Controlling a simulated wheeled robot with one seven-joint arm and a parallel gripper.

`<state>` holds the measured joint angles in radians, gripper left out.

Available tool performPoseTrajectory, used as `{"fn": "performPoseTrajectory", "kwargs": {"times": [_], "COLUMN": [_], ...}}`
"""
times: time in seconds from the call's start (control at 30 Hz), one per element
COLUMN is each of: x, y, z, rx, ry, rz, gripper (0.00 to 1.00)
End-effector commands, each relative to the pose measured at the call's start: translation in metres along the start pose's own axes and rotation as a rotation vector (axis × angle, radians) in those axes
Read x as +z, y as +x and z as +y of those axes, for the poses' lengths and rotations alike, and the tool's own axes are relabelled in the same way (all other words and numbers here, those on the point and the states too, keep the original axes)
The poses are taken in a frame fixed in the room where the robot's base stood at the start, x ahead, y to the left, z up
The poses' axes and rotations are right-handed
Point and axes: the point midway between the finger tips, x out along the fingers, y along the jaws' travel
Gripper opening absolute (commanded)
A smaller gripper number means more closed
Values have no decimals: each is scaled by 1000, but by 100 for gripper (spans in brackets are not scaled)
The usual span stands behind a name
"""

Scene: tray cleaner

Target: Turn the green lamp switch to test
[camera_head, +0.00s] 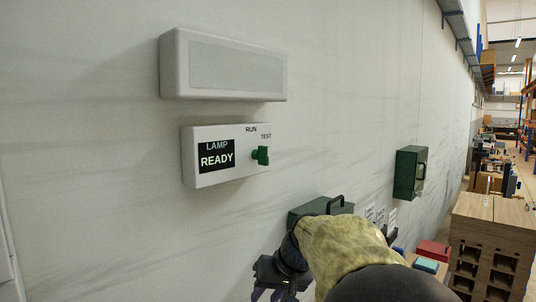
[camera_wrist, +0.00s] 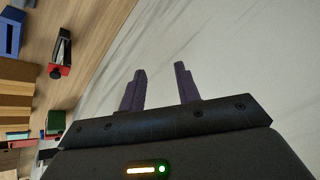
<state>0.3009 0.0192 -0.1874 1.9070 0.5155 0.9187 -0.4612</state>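The green lamp switch (camera_head: 261,155) sits on the right part of a white wall box (camera_head: 205,178). The labels RUN and TEST stand above it, TEST to the right of RUN. Which label the knob points to is too small to tell. A black panel (camera_head: 216,158) left of it reads LAMP READY. My gripper (camera_head: 272,292) is low in the head view, below the box and well apart from the switch. In the wrist view my gripper (camera_wrist: 160,70) has its two fingers spread with nothing between them. The switch does not show in the wrist view.
A long white lamp housing (camera_head: 230,68) is on the wall above the box. A dark green case (camera_head: 315,208) is beside my arm, and a green wall box (camera_head: 409,172) is farther right. Wooden crates (camera_head: 490,240) stand at the right. The wall between my gripper and the switch is bare.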

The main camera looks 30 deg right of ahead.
Motion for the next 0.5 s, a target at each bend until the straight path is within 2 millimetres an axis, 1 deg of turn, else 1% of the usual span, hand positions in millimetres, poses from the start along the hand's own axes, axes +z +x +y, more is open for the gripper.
{"fn": "performPoseTrajectory", "kwargs": {"times": [0.03,0.07,0.1,0.17,0.2,0.27,0.3,0.33,0.37,0.4,0.47,0.5], "x": [-22,-34,-47,-66,-76,-90,-97,-101,-105,-108,-110,-109], "y": [-28,-44,-65,-100,-124,-161,-186,-205,-225,-250,-286,-308], "z": [7,9,12,16,18,20,20,19,18,15,10,5], "rx": [-27,-47,-73,-108,-129,-157,-173,-182,-189,-198,-202,-203], "ry": [6,2,-8,-33,-56,-102,-139,-171,-206,-257,-338,-395], "rz": [52,81,120,182,225,290,334,367,400,441,499,533], "gripper": [33,33,33,33,33,33,33,33,33,33,33,33]}}
